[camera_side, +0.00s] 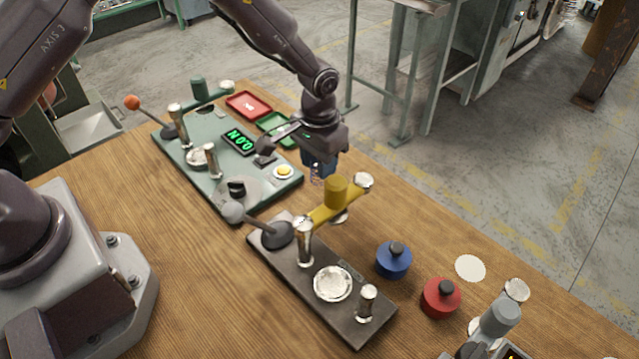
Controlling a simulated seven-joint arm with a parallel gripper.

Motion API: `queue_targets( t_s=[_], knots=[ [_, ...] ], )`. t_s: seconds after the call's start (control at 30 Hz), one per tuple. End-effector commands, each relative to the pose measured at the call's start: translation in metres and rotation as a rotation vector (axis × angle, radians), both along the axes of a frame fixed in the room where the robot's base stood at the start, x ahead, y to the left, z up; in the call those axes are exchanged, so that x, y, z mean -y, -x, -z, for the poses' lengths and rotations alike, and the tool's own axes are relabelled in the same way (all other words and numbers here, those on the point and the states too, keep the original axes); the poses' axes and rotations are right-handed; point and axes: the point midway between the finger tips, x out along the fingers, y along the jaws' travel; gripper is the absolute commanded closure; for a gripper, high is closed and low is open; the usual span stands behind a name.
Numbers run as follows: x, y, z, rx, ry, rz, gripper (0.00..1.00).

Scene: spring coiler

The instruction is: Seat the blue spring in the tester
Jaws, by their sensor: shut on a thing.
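My gripper (319,164) is above the table, between the green-plated device and the yellow arm of the dark-plated device. It is shut on a small spring (316,176), whose coils show just below the fingers; its colour is hard to make out at this size. The tester seems to be the green-plated device (205,170), with a lit green display (240,139), a green arm, a round yellow button and an orange-knobbed lever. A shiny round cup (197,156) sits on its plate. The spring is held in the air, apart from both devices.
A dark-plated device (283,284) with a yellow arm (336,203) and a grey-knobbed lever stands in front. Blue (393,262) and red (440,299) knobbed weights and a white disc (470,268) lie to its right. Red (248,105) and green (277,125) trays are behind.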

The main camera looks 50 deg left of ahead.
Motion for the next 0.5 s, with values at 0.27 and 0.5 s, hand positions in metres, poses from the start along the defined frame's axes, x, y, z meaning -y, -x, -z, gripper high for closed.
queue_targets(
  t_s=[0.27, 0.5],
  knots=[
    [-0.026, -0.008, -0.008, 0.018, 0.002, -0.058, 0.79],
    [-0.126, 0.008, -0.038, 0.040, -0.001, -0.277, 0.79]
  ],
)
